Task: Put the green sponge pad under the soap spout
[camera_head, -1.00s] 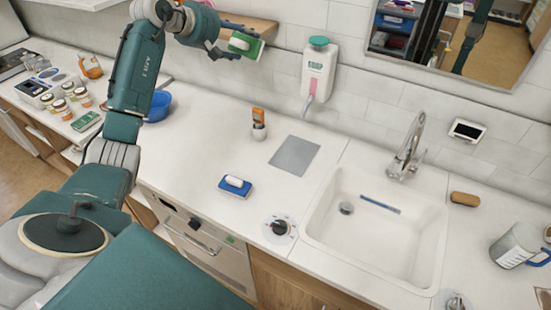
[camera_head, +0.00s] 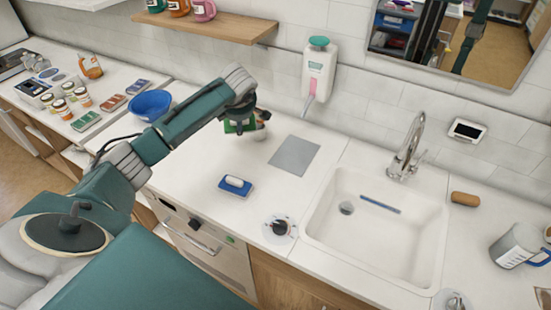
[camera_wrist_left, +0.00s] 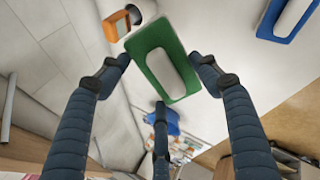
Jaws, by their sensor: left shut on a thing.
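The green sponge pad (camera_head: 229,127), with a pale grip on it, is held by my left gripper (camera_head: 243,124) above the counter, left of the grey mat. The wrist view shows the fingers of the gripper (camera_wrist_left: 160,72) closed around the green pad (camera_wrist_left: 180,48). The white soap dispenser (camera_head: 319,70) with a green top hangs on the tiled wall. Its spout (camera_head: 308,102) points down at the back of the counter, right of the gripper. My right gripper is not in view.
A grey mat (camera_head: 294,156) lies flat below and in front of the dispenser. A blue pad (camera_head: 235,187) lies nearer. An orange-topped item (camera_wrist_left: 116,24) stands close to the gripper. A blue bowl (camera_head: 150,104) is left; the sink (camera_head: 375,225) is right.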

